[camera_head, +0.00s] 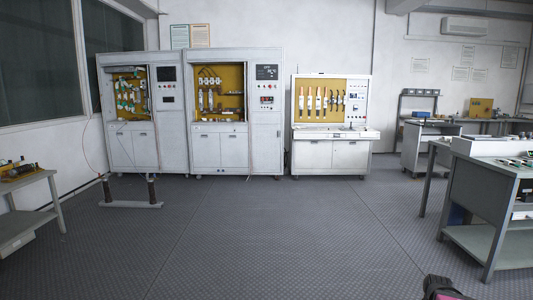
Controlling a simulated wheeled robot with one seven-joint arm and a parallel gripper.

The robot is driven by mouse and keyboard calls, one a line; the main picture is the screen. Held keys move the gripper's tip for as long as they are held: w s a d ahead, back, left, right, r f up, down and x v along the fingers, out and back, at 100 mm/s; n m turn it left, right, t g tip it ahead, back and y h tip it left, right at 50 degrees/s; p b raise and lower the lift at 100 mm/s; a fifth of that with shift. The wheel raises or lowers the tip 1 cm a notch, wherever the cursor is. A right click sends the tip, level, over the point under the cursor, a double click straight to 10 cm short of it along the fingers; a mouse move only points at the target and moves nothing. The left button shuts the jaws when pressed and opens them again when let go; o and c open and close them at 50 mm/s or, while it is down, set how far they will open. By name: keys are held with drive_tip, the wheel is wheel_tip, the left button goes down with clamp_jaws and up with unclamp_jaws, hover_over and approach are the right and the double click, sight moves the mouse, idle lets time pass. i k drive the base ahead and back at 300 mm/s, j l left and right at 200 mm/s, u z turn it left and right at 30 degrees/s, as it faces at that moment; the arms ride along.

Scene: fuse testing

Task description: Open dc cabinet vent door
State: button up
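Three white cabinets stand against the back wall: a left cabinet (174,148), a middle cabinet (265,148) and a right cabinet (302,134). The left and middle ones have open-fronted bays with yellow back panels above and paired lower doors (133,147) (220,151), which look shut. The right one has a yellow tool panel, a ledge and shut lower doors (332,156). I cannot tell which is the dc cabinet, and no vent slots are clear. A dark and pink part of my arm end (440,288) shows at the bottom right, far from the cabinets; its fingers cannot be made out.
A low metal stand (130,205) with dark posts is in front of the left cabinet. A table (28,208) is at the left edge. Grey workbenches (470,205) fill the right side. The middle floor (260,225) is clear up to the cabinets.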

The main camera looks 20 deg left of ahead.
sight(265, 138)
drive_tip(key=i+j+u, duration=0.4)
drive_tip(key=i, duration=0.2)
drive_tip(key=i+j+u, duration=0.3)
drive_tip(key=i, duration=0.6)
drive_tip(key=i+l+u, duration=0.1)
drive_tip(key=i+u, duration=0.15)
drive_tip(key=i, duration=4.3)
